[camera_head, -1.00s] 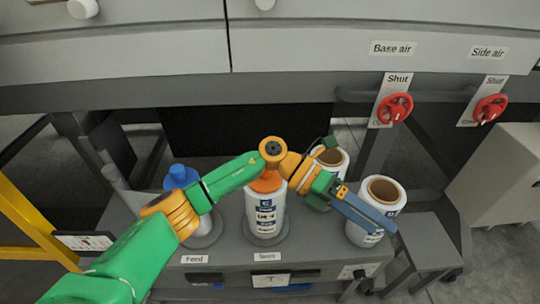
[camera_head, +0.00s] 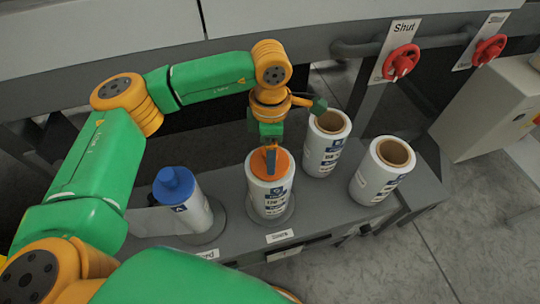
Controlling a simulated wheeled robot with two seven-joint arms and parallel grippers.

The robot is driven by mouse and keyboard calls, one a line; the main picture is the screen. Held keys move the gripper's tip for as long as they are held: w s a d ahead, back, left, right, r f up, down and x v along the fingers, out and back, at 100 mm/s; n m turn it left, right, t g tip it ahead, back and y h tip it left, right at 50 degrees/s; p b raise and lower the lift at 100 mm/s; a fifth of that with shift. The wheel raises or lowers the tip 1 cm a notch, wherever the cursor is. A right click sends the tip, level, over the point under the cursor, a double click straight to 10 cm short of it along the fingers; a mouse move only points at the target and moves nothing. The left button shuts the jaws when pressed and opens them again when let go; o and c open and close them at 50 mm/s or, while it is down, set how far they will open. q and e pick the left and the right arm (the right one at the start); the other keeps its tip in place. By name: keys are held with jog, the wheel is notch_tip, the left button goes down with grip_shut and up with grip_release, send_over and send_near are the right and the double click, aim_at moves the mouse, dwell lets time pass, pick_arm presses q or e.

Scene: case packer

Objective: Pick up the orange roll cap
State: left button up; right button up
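The orange roll cap (camera_head: 259,166) sits on top of the white labelled roll (camera_head: 270,199) that stands on a round base behind the right-hand of two shelf labels. The cap looks seated on the roll. My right gripper is not in view.
A roll with a blue cap (camera_head: 174,184) stands to the left. Two uncapped rolls with brown cores stand to the right, one at the back (camera_head: 325,152) and one further right (camera_head: 378,183). Red valve handwheels (camera_head: 401,61) and a machine panel (camera_head: 100,35) lie behind.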

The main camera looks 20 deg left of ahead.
pick_arm(q)
jog(key=shift+a+f, duration=0.1)
jog(key=shift+f, duration=0.45)
grip_shut()
jog(key=shift+r, duration=0.15)
